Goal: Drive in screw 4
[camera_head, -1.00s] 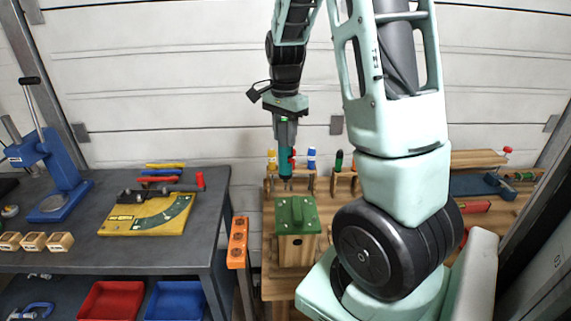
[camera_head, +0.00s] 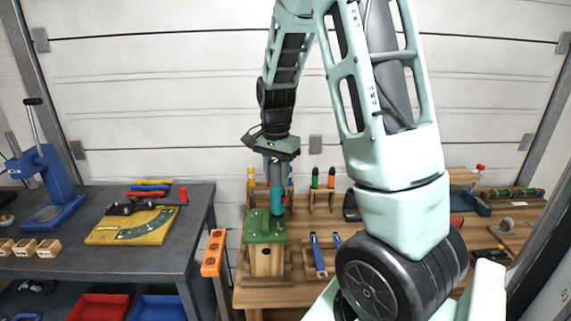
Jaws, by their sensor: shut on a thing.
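A small wooden box with a green lid (camera_head: 258,230) stands on the wooden bench. Its wooden front (camera_head: 266,262) has a round dark hole. My gripper (camera_head: 278,160) points straight down above the box and is shut on a teal screwdriver (camera_head: 276,188), held upright. The tool's lower end is at the right part of the lid; I cannot tell whether it touches the lid or a screw. A red part shows on the tool's side. The single screws on the lid are too small to tell apart.
Screwdrivers with orange and green handles (camera_head: 315,178) stand in a rack behind. Blue-handled tools (camera_head: 318,255) lie right of the box. An orange post (camera_head: 214,252) stands left of the bench.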

